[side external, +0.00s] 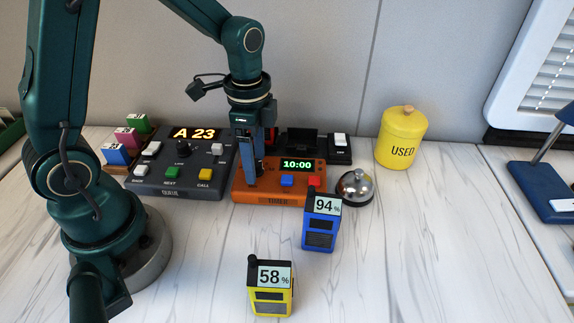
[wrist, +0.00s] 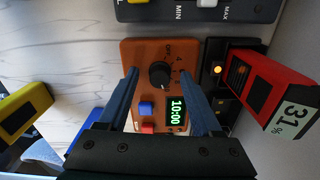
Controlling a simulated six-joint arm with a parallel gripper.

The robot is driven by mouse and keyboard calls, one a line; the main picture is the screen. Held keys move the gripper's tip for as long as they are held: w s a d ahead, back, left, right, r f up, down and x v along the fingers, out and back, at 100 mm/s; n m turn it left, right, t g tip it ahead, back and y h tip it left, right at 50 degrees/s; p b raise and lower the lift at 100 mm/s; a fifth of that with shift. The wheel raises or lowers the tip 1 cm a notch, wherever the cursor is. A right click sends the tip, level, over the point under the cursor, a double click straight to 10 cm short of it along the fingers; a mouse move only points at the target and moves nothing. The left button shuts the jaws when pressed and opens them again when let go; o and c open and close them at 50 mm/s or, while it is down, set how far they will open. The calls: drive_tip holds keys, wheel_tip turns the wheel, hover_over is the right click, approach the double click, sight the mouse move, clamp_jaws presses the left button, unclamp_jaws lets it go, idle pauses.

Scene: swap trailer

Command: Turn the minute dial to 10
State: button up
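The orange timer box (side external: 262,197) stands on the table and its green display (side external: 297,164) reads 10:00. A blue button (side external: 287,181) and a red button (side external: 314,181) sit below the display. In the wrist view the black dial (wrist: 160,75) shows on the orange face (wrist: 133,52), with small marks around it too small to read surely. My gripper (side external: 252,178) is over the left part of the box and hides the dial in the side view. In the wrist view my gripper (wrist: 160,69) is open, its fingers apart on either side of the dial. I cannot tell whether they touch it.
A dark console (side external: 160,184) showing A 23 stands close left of the timer. A bell (side external: 355,187) is close right. A blue 94% device (side external: 319,237) and yellow 58% device (side external: 270,300) stand in front. A red 31% device (wrist: 262,92) is behind. The front right table is clear.

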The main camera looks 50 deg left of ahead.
sight(257, 162)
drive_tip(key=shift+r, duration=2.55)
drive_tip(key=shift+w+d+r, duration=0.1)
drive_tip(key=shift+r, duration=0.25)
drive_tip(key=s+d+r+n+t, duration=0.2)
drive_tip(key=s+r+n+t, duration=0.3)
drive_tip(key=s+n, duration=0.5)
drive_tip(key=shift+d+r+t, duration=0.2)
drive_tip(key=shift+r+t, duration=0.1)
